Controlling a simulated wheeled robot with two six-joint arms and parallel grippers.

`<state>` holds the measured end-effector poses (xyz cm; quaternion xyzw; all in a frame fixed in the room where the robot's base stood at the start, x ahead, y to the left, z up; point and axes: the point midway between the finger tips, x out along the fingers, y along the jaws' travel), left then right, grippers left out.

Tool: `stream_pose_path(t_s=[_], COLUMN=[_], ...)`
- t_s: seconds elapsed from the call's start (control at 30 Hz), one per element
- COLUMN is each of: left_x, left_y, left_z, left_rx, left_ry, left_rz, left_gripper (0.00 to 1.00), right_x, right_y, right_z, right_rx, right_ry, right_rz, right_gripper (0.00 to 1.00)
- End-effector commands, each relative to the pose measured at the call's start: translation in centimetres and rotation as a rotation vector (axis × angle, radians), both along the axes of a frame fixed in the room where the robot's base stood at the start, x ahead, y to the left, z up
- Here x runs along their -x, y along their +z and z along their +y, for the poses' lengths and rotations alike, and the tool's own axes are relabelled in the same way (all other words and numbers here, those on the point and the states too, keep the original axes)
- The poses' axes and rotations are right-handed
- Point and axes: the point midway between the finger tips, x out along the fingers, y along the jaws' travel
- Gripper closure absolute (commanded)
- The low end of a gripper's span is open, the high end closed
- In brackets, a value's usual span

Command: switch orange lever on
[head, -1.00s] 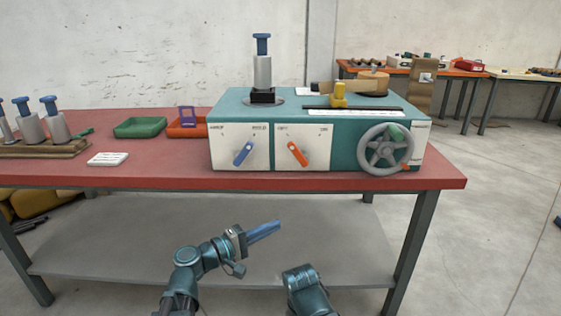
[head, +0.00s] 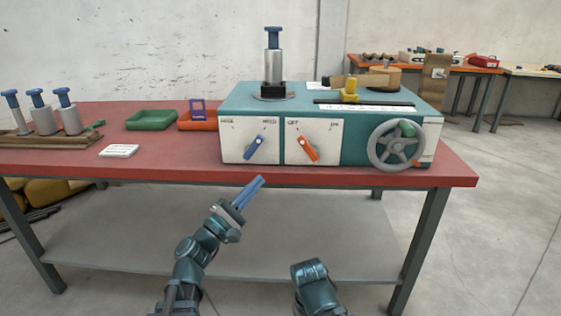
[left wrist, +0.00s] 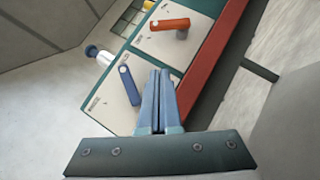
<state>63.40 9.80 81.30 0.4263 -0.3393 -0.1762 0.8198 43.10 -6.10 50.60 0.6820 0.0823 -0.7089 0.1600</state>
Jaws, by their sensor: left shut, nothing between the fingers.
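The orange lever (head: 307,148) sits on the right white panel of the teal machine (head: 365,153). Its upper end tilts left toward the OFF label. In the left wrist view the orange lever (left wrist: 170,24) shows near the top. A blue lever (head: 255,147) is on the left white panel, tilted up to the right; it also shows in the left wrist view (left wrist: 130,86). My left gripper (head: 260,181) is shut and empty, in front of the table edge and below the blue lever, apart from both levers. My right arm shows at the bottom, but its fingers are not visible.
A grey handwheel (head: 395,146) is on the machine's right front. A metal cylinder with a blue top (head: 273,62) stands on the machine. Green (head: 151,121) and orange (head: 197,122) trays, a white card (head: 118,151) and a rack of cylinders (head: 45,140) are left on the red table (head: 180,160).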

Motion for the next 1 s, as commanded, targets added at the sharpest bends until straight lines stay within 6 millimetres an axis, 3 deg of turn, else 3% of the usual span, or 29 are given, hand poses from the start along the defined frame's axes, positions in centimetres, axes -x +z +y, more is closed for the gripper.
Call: stream_pose_path(t_s=[0.53,0.73,1.0], left_x=[-7.2,-6.8,-6.8], left_y=[4.4,5.8,6.3], left_z=[-5.8,-8.0,-8.9], left_rx=[-0.001,-0.001,-0.001], left_ry=[-0.004,-0.003,-0.001], left_rz=[0.000,-0.001,0.000], left_gripper=[1.00,1.00,1.00], right_x=[0.0,0.0,0.0], right_y=[4.4,5.9,6.3], right_z=[-0.1,-0.1,-0.1], right_rx=[0.006,0.005,0.004], right_ry=[-0.009,-0.010,-0.011], right_rz=[0.000,0.000,0.001], right_gripper=[0.37,0.37,0.37])
